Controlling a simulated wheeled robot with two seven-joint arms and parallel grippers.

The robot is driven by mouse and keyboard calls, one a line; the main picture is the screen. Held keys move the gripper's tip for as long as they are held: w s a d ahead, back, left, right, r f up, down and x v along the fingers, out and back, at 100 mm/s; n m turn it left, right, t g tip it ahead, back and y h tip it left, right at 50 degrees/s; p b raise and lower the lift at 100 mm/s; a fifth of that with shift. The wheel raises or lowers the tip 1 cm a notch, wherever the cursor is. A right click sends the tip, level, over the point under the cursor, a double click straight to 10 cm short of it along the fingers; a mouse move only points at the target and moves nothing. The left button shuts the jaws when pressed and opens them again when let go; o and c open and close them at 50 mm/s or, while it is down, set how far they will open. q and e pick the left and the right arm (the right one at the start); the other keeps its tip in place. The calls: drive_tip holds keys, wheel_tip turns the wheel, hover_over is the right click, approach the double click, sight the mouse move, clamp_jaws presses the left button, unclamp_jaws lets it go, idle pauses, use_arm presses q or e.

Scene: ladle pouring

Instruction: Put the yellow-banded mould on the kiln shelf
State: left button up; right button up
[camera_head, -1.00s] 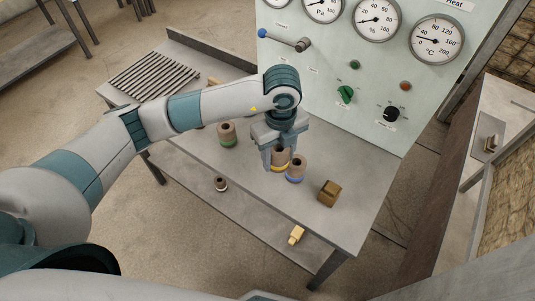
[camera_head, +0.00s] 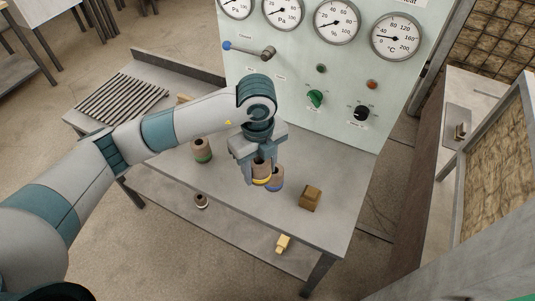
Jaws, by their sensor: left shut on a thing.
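The yellow-banded mould (camera_head: 261,176) is a small brown cylinder with a yellow ring near its base. My left gripper (camera_head: 260,167) is shut on it, pointing down over the metal table. I cannot tell whether the mould touches the tabletop. A blue-banded mould (camera_head: 276,181) stands close behind its right side, partly hidden. A green-banded mould (camera_head: 202,150) stands to the left on the table. A slatted rack (camera_head: 118,101) lies at the table's far left; it may be the kiln shelf. My right gripper is not in view.
A brown block (camera_head: 310,198) sits right of the moulds on the table (camera_head: 327,228). A small dark-ringed cylinder (camera_head: 201,201) and a yellow block (camera_head: 282,243) are lower, near the front. A gauge panel (camera_head: 300,75) with a lever rises behind the table.

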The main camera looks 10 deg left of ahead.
use_arm(q)
drive_tip(key=m, duration=0.2)
drive_tip(key=a+f+m, duration=0.1)
drive_tip(key=m, duration=0.1)
drive_tip(key=a+m, duration=0.1)
drive_tip(key=m, duration=0.1)
drive_tip(key=shift+s+f, duration=0.2)
drive_tip(key=shift+s, duration=0.2)
drive_tip(key=s+a+f+n, duration=0.2)
drive_tip(key=a+n, duration=0.1)
drive_tip(key=n, duration=0.8)
drive_tip(key=s+a+f+n+b, duration=0.1)
drive_tip(key=s+a+f+n, duration=0.1)
drive_tip(key=n, duration=0.9)
drive_tip(key=s+a+f+n, duration=0.2)
drive_tip(key=a+n, duration=0.4)
drive_tip(key=n, duration=0.5)
drive_tip(key=shift+s+n+b, duration=0.35)
drive_tip(key=shift+s+n, duration=0.05)
drive_tip(key=shift+s, duration=0.3)
drive_tip(key=shift+s, duration=0.1)
